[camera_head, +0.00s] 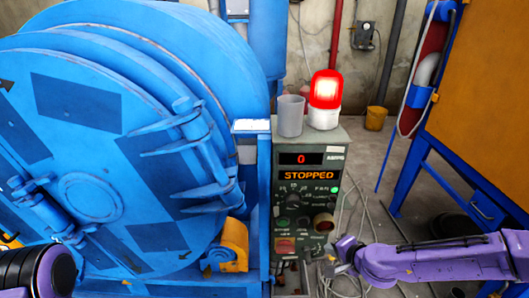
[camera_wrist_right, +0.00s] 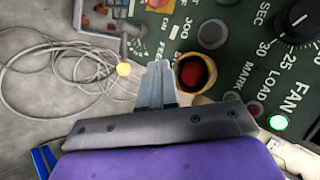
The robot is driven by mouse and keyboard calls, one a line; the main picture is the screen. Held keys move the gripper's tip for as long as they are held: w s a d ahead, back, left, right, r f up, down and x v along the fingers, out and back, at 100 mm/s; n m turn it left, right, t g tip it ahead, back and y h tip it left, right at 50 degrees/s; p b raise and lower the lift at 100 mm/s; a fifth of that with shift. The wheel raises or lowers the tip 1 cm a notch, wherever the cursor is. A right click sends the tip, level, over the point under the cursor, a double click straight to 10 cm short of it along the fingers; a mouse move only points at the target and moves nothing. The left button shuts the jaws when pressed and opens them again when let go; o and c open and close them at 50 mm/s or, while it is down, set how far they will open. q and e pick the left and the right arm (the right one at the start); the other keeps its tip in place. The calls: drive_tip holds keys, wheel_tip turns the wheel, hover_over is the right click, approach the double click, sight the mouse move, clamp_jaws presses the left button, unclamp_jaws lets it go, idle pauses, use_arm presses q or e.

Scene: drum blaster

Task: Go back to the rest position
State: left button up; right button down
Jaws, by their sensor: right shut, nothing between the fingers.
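My right gripper (camera_head: 331,262) is at the lower right side of the green control box (camera_head: 340,160), its purple arm coming in from the right. In the right wrist view my right gripper (camera_wrist_right: 162,68) has its two grey fingers together, with nothing between them. The fingertips show close beside a round button with a yellowish rim (camera_wrist_right: 196,73); I cannot tell whether they touch the panel. A black and purple part of my left arm (camera_head: 38,272) shows at the lower left corner; its gripper is out of view.
The box display reads 0 and STOPPED. A grey cup (camera_head: 291,116) and a lit red beacon (camera_head: 326,92) stand on top. The large blue drum machine (camera_head: 95,195) fills the left. Loose cables (camera_wrist_right: 60,75) lie on the floor. An orange panel on blue legs (camera_head: 480,95) stands right.

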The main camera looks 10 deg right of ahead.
drive_tip(key=s+f+n+g+h, duration=0.1)
drive_tip(key=s+f+n+g, duration=0.1)
drive_tip(key=s+f, duration=0.3)
drive_tip(key=s+a+f+n+g+h, duration=0.1)
drive_tip(key=s+f, duration=0.4)
drive_tip(key=s, duration=0.9)
drive_tip(key=s+f+n+g+h, duration=0.3)
drive_tip(key=s+f+n, duration=0.1)
drive_tip(key=s, duration=0.5)
drive_tip(key=shift+s+a+f, duration=0.15)
drive_tip(key=shift+f, duration=0.75)
